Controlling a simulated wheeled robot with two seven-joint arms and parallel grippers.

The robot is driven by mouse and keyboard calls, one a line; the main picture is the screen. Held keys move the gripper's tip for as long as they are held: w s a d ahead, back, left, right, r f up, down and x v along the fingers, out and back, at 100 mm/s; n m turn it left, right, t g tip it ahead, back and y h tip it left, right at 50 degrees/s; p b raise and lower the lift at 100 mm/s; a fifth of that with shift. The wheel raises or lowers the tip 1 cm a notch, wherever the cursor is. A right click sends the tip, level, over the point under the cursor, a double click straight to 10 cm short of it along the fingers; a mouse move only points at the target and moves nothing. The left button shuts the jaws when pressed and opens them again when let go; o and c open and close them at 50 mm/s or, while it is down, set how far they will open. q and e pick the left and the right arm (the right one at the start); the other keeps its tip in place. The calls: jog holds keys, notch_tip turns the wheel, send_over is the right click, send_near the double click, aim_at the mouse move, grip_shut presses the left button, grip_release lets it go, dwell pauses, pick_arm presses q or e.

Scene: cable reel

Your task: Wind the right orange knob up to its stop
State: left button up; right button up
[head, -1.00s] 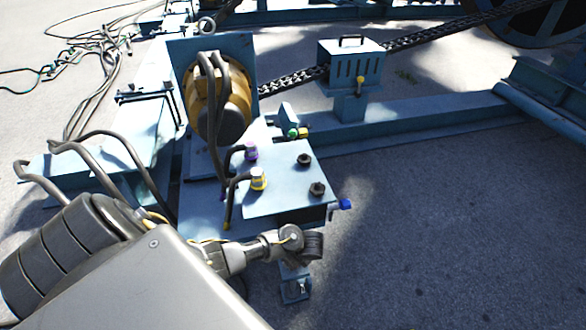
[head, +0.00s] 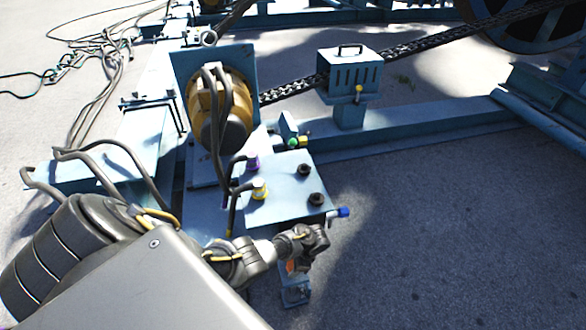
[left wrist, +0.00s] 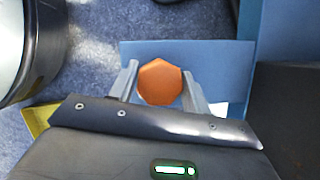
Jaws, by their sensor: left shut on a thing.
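The orange knob (left wrist: 160,83) shows in the left wrist view as a many-sided orange head in front of a blue plate. My left gripper (left wrist: 161,88) is shut on it, with one grey finger on each side. In the head view a little orange (head: 290,267) shows below my left wrist, beside the blue cabinet's front side. My left gripper (head: 291,266) is there, its fingers mostly hidden by the wrist. Whether this is the right one of several orange knobs, I cannot tell. My right gripper is not in view.
A blue cabinet top (head: 285,190) carries two black knobs and yellow and purple cable plugs. A blue-tipped fitting (head: 341,212) sticks out at its right. A small blue bracket (head: 295,294) stands below my wrist. Open grey ground (head: 450,230) lies to the right.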

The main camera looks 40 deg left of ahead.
pick_arm(q)
jog(key=shift+n+g+h, duration=0.3)
jog(key=shift+n+g, duration=0.1)
jog(key=shift+n, duration=0.9)
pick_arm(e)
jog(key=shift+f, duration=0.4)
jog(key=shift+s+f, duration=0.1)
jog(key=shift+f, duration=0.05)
pick_arm(q)
jog(key=o, duration=1)
jog(key=shift+c, duration=0.2)
jog(key=shift+w+d+r+p, duration=0.1)
jog(key=shift+r+p, duration=0.2)
jog(key=shift+p, duration=0.05)
jog(key=p+v, duration=0.2)
jog(key=v, duration=0.3)
jog(key=shift+r+p, duration=0.3)
jog(key=shift+p, duration=0.1)
jog(key=shift+p+v, duration=0.75)
jog(key=shift+v, duration=1.6)
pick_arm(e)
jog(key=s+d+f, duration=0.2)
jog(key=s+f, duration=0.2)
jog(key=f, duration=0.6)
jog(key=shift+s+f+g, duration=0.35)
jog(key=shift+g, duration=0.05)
